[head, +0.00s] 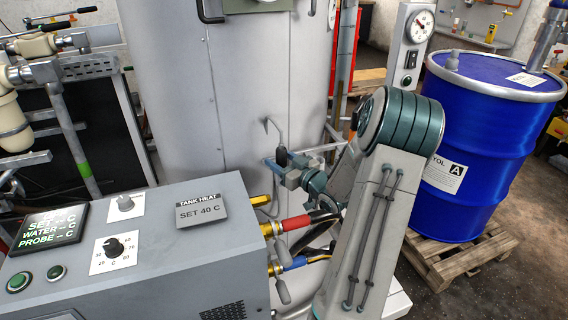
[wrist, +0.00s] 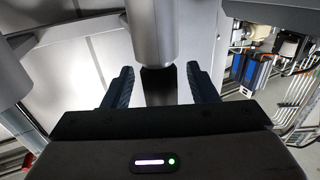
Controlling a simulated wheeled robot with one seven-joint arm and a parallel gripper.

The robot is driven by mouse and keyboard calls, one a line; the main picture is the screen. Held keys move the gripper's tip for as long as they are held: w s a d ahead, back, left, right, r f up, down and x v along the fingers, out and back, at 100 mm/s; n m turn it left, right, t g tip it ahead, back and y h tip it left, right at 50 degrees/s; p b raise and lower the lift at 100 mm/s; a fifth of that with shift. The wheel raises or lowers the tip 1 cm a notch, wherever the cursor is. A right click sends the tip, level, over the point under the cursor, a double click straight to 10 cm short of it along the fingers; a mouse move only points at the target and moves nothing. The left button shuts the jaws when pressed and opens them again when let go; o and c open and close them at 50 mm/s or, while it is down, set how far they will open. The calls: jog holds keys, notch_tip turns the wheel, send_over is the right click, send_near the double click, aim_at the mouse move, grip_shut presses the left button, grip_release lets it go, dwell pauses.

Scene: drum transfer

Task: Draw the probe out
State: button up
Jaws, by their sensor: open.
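My gripper (head: 279,168) is at the side of the grey tank in the head view, its fingers towards the tank. In the wrist view my gripper (wrist: 160,73) is open, one blue finger on each side of a black grip below a thick grey cylinder. The black grip (wrist: 157,88) looks to be the probe's handle; I cannot tell whether a finger touches it. In the head view a black handle (head: 281,156) shows at the fingers, with a thin bent grey rod (head: 270,125) above it. The probe's lower end is hidden.
The grey tank (head: 230,90) stands close behind my gripper. A control box (head: 130,255) marked TANK HEAT is at front left, with red and blue hose fittings (head: 292,224) on its right side. A blue drum (head: 480,130) stands on a wooden pallet (head: 455,258) at right.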

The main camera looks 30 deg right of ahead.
aim_at(281, 148)
grip_shut()
jog(key=shift+r, duration=0.1)
jog(key=shift+r, duration=0.15)
jog(key=shift+r+p, duration=2.15)
jog(key=shift+r, duration=0.6)
jog(key=shift+r+p, duration=1.35)
jog(key=shift+r, duration=0.65)
